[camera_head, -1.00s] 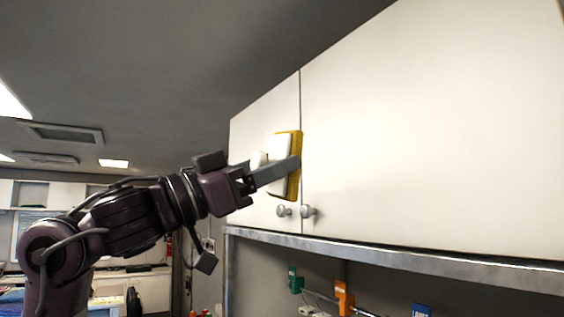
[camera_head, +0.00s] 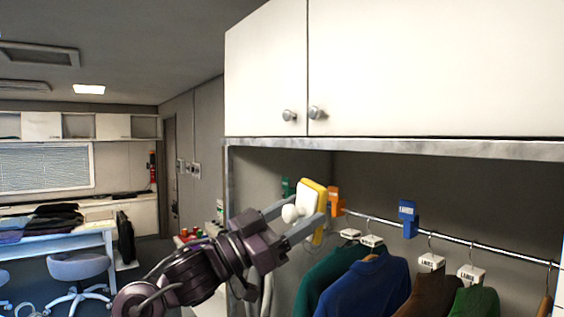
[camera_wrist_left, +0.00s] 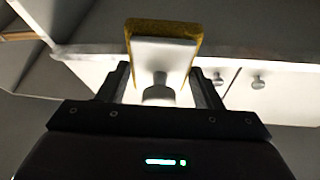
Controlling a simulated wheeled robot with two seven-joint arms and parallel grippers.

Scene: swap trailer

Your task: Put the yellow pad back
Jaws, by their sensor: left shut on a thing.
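The yellow pad (camera_head: 319,212) has a white backing and a round white knob. My left gripper (camera_head: 302,216) is shut on its white part, and the yellow face points away from the gripper. In the left wrist view the pad (camera_wrist_left: 163,28) stands between the two fingers (camera_wrist_left: 160,88), with the white handle toward the wrist. Whether the pad touches anything behind it cannot be told. My right gripper is out of view.
White cabinet doors (camera_head: 430,65) with round knobs are closed above. A rail (camera_head: 450,236) below carries several garments (camera_head: 368,285) and coloured clips, including an orange one (camera_head: 336,201) close behind the pad.

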